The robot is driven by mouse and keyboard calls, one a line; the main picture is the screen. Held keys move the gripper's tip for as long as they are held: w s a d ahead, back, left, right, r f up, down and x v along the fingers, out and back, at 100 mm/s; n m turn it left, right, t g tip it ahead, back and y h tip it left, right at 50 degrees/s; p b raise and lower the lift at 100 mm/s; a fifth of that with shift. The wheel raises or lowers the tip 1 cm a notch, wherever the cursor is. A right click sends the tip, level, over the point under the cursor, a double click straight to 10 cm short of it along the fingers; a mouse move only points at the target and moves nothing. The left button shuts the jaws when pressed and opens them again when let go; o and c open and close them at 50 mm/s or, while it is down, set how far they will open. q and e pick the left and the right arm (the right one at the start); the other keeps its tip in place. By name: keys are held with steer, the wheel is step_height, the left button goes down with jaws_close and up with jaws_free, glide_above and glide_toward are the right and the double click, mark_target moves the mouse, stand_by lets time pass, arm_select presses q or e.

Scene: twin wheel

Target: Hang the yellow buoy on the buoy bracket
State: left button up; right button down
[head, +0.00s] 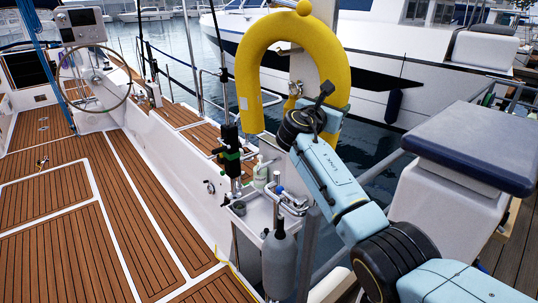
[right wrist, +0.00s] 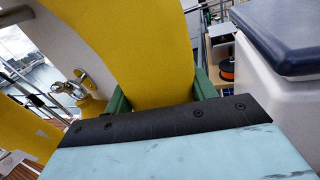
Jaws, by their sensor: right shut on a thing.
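The yellow buoy (head: 250,75) is a horseshoe, upright with its opening down, in the middle of the head view. My right gripper (head: 328,118) is shut on its right leg near the lower end. In the right wrist view the buoy (right wrist: 145,50) passes between the green fingers of the gripper (right wrist: 160,88). A pale upright board with metal fittings (head: 295,89), apparently the buoy bracket, shows inside the horseshoe. The fittings also show in the right wrist view (right wrist: 72,86). I cannot tell whether the buoy touches or rests on the bracket. My left gripper is not in view.
A sink unit (head: 257,212) with bottles and a grey bottle-shaped thing (head: 279,265) stands below the buoy. A white box with a blue cushion (head: 478,145) is at the right. Teak deck (head: 60,200) lies clear at the left; a steering wheel (head: 93,78) stands beyond.

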steer(key=shift+w+d+f, duration=0.15)
steer(key=shift+d+f, duration=0.25)
steer(key=shift+d, duration=0.15)
stand_by(0.9)
steer(key=shift+d+f+b, duration=0.4)
steer(key=shift+f+b, duration=0.05)
steer(key=shift+b, duration=0.3)
stand_by(0.7)
steer(key=shift+a+r+p, duration=0.1)
steer(key=shift+r+p, duration=0.2)
steer(key=shift+r, duration=0.35)
steer(key=shift+a, duration=0.1)
steer(key=shift+a+f+p, duration=0.2)
steer(key=shift+a+p, duration=0.35)
steer(key=shift+a+f, duration=0.1)
steer(key=shift+a, duration=0.4)
steer(key=s+a+r, duration=0.1)
steer(key=s+a, duration=0.4)
steer(key=a, duration=0.2)
steer(key=shift+a+r, duration=0.15)
steer(key=shift+r, duration=0.05)
stand_by(0.9)
steer(key=shift+s, duration=0.1)
stand_by(1.3)
